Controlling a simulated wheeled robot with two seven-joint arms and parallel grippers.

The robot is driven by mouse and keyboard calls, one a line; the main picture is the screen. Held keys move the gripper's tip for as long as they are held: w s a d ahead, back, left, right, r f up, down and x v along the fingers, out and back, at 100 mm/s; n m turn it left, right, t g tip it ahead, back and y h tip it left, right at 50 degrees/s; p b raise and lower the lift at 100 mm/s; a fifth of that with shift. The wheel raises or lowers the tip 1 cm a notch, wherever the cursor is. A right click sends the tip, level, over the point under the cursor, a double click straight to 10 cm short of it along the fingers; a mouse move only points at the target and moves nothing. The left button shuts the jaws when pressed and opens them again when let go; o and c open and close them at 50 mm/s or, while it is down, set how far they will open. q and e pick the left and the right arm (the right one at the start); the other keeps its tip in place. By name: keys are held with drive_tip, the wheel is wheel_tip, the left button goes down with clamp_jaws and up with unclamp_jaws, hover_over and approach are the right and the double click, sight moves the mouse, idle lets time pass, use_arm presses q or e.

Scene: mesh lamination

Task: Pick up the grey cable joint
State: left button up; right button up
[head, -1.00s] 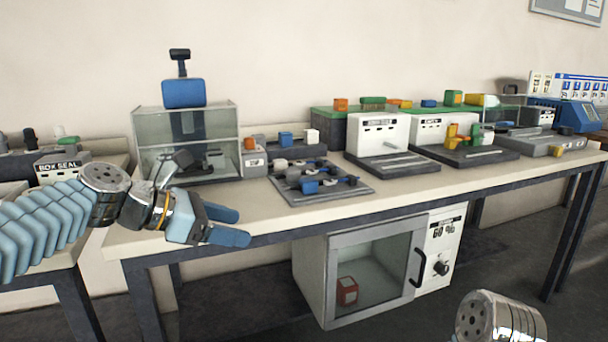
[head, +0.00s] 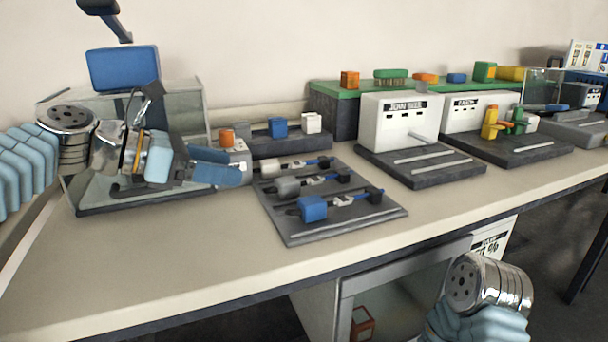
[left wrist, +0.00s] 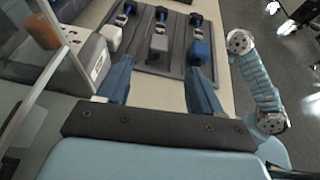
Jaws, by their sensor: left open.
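The grey cable joint (head: 287,187) lies in the middle row of a dark grey tray (head: 296,235) on the bench, between a whitish joint (head: 270,169) and a blue joint (head: 313,208). In the left wrist view the grey cable joint (left wrist: 158,45) lies ahead of the gap between my fingers. My left gripper (head: 238,166) is open and empty, left of the tray and apart from the joint. Its two blue fingers also show in the left wrist view (left wrist: 157,72). My right forearm shows at lower right in the head view, but its gripper is not seen.
A glass-walled case (head: 190,105) with a blue block (head: 123,68) above it stands behind my left gripper. A small box with an orange knob (head: 227,137) sits beside the fingers. White-faced stations (head: 400,120) stand right of the tray. The bench front (head: 150,270) is clear.

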sight(291, 179)
use_arm(q)
drive_tip(key=b+x, duration=0.1)
drive_tip(key=x, duration=1.2)
drive_tip(key=shift+a, duration=0.1)
drive_tip(key=c, duration=1.1)
drive_tip(key=shift+r, duration=0.1)
